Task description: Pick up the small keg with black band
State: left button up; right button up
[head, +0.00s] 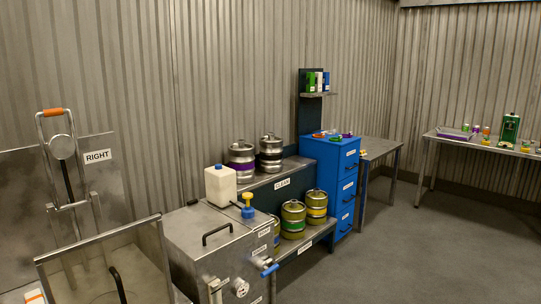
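A small steel keg with a dark, apparently black band (270,155) stands upright on the upper shelf, towards the back. A steel keg with a purple band (241,163) stands beside it on the left. On the lower shelf stand several yellowish-green kegs, including one with a green band (293,218) and one with a yellow band (316,206). Neither of my grippers is in view.
A steel machine (205,238) with a handle, a white jug (220,186) and a blue-yellow fitting stands before the shelf marked CLEAN (265,181). A blue drawer cabinet (328,178) adjoins the shelf's right end. Open floor (400,250) lies to the right.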

aim_at(272, 150)
jog(key=i+l+z, duration=0.25)
jog(key=i+z, duration=0.15)
jog(key=i, duration=0.3)
jog(key=i+z, duration=0.45)
jog(key=i, duration=0.2)
jog(key=i+j+z, duration=0.2)
jog(key=i+z, duration=0.2)
jog(key=i, duration=0.3)
jog(key=i+u, duration=0.15)
jog(key=i, duration=0.35)
jog(key=i+u, duration=0.1)
jog(key=i, duration=0.4)
jog(key=i+l+u, duration=0.15)
jog(key=i, duration=0.3)
jog(key=i+l+u, duration=0.1)
jog(key=i, duration=0.4)
jog(key=i+j+u, duration=0.3)
jog(key=i, duration=0.45)
jog(key=i+j+u, duration=0.15)
jog(key=i+j, duration=0.55)
